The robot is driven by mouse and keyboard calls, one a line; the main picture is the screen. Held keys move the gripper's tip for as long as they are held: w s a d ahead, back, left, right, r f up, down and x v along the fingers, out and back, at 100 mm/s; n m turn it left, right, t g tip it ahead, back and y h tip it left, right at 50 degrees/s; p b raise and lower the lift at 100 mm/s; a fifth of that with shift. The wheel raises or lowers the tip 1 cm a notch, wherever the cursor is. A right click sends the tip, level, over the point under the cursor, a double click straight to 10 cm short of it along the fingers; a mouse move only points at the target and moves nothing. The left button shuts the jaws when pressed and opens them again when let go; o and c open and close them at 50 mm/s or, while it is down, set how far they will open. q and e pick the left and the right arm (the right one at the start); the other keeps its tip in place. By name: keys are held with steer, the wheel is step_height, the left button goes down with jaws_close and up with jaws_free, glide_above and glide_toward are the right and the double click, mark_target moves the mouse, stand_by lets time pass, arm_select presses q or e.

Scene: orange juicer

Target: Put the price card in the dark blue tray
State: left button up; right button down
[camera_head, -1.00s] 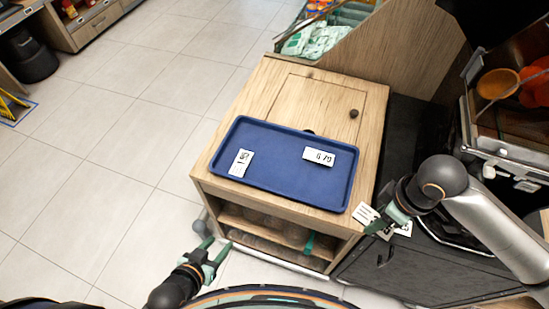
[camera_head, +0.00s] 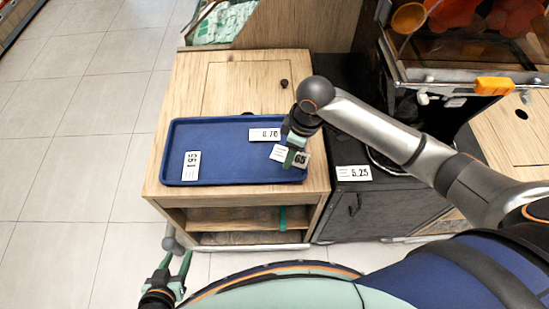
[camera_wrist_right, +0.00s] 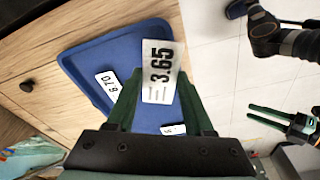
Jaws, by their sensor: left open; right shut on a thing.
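The dark blue tray (camera_head: 225,143) lies on a wooden cabinet and also shows in the right wrist view (camera_wrist_right: 78,62). My right gripper (camera_head: 294,153) is shut on a white price card (camera_head: 279,153) marked 3.65. It holds this card above the tray's right end; the card also shows between the fingers in the right wrist view (camera_wrist_right: 158,72). Two other cards lie in the tray: one marked 6.70 (camera_head: 264,134) and one at the left (camera_head: 191,165). My left gripper (camera_head: 175,267) is open and empty, low in front of the cabinet.
Another card marked 5.25 (camera_head: 353,173) lies on the black cabinet (camera_head: 400,207) right of the wooden one (camera_head: 242,73). A juicer machine (camera_head: 455,75) stands at the back right. The tray's middle is bare. Open tiled floor (camera_head: 85,150) lies to the left.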

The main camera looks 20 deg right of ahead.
mark_target(282, 147)
steer(key=w+f, duration=0.1)
steer(key=f, duration=0.1)
steer(key=w+a+f, duration=0.1)
steer(key=f, duration=0.1)
steer(key=w+a+f+b, duration=0.1)
steer(key=w+f, duration=0.1)
steer(key=shift+w+a, duration=0.1)
steer(key=shift+a, duration=0.05)
steer(key=shift+f, duration=1.45)
steer(key=shift+f, duration=0.1)
steer(key=shift+c, duration=1.4)
jaws_free()
steer(key=r, duration=0.4)
steer(key=d+r+p, duration=0.1)
steer(key=r, duration=0.3)
steer(key=s+r, duration=0.1)
steer(key=r, duration=0.3)
steer(key=shift+d, duration=0.25)
